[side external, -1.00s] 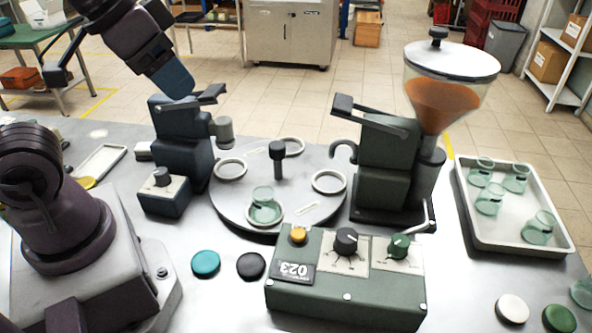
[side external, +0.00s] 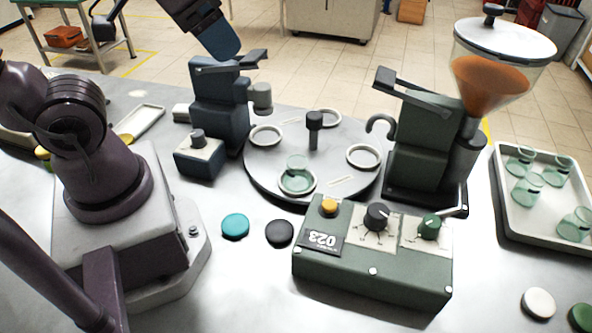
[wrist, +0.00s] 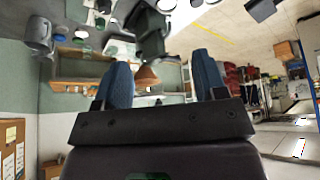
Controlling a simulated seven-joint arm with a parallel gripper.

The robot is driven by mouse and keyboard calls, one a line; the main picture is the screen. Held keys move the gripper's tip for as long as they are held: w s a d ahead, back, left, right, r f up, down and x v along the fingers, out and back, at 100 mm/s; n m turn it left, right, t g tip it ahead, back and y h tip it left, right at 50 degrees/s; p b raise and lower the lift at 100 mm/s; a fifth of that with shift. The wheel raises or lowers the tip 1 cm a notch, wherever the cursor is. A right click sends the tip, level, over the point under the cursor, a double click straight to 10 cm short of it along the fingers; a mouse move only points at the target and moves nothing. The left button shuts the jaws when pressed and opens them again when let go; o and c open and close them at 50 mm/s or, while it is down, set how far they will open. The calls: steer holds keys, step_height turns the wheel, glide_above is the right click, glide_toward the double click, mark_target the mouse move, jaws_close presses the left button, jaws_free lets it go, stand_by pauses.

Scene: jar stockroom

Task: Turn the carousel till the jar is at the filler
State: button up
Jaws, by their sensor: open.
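The carousel (side external: 275,163) is a grey round plate with white ring seats and a black centre knob (side external: 314,120). One clear green jar (side external: 297,168) stands upright in its front seat; the other visible seats are empty. The filler (side external: 425,135), a dark green machine with a hopper of orange contents (side external: 490,80), stands at the carousel's right, away from the jar. My gripper (wrist: 160,62) has two blue fingers spread apart with nothing between them.
A blue machine (side external: 218,105) stands at the carousel's left. A green control box (side external: 370,265) with knobs and a yellow button is in front. A white tray (side external: 520,228) holds several jars at right. Teal (side external: 236,226) and black (side external: 279,233) discs lie at front.

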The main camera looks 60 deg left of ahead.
steer(key=n+g, duration=0.2)
steer(key=g, duration=0.4)
glide_above(314, 115)
step_height(314, 115, down, 13)
step_height(314, 115, down, 12)
steer(key=shift+f, duration=0.25)
steer(key=shift+c, duration=0.2)
jaws_close()
